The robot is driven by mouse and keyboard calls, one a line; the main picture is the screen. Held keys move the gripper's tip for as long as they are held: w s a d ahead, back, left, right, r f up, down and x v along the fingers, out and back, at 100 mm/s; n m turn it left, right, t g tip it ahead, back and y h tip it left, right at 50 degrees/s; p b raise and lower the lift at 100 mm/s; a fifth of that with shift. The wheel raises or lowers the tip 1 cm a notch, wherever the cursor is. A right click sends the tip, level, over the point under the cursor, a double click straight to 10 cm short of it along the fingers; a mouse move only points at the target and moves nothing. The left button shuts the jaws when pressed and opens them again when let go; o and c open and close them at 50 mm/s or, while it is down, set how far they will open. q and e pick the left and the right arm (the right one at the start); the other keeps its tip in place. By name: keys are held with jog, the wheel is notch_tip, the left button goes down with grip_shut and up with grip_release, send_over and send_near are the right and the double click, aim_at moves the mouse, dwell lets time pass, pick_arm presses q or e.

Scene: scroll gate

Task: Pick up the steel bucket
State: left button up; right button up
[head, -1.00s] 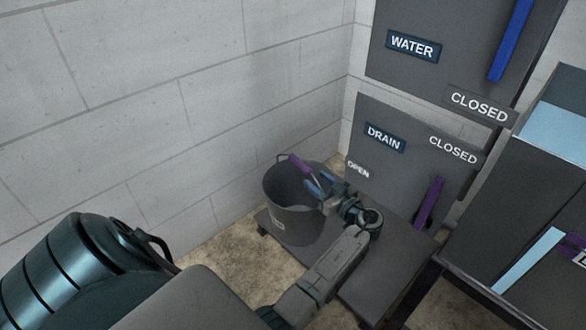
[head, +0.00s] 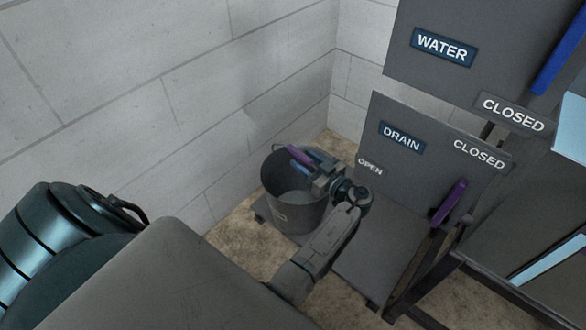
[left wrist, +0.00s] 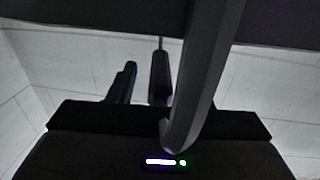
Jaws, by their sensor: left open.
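The steel bucket (head: 292,206) is a dark grey open pail, standing upright on a low grey platform by the wall. Its purple handle grip (head: 297,155) shows over the opening, near my left gripper (head: 308,160). My left gripper is open, with bluish fingers over the bucket's right rim, close beside the grip. The head view does not show clearly whether the grip is between the fingers. In the left wrist view, the dark purplish grip (left wrist: 160,78) on a thin wire shows beyond the gripper body, right of a dark finger (left wrist: 122,84). My right gripper is not in view.
The low platform (head: 368,255) extends right of the bucket. Behind stand a grey DRAIN panel (head: 430,170) with a purple lever (head: 449,203) and a WATER panel (head: 445,80) with a blue lever (head: 558,58). A pale block wall (head: 150,110) is close behind and left.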

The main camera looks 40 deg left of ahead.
pick_arm(q)
jog(key=shift+d, duration=0.1)
jog(key=shift+c, duration=1)
jog(key=c, duration=0.8)
jog(key=shift+r, duration=0.15)
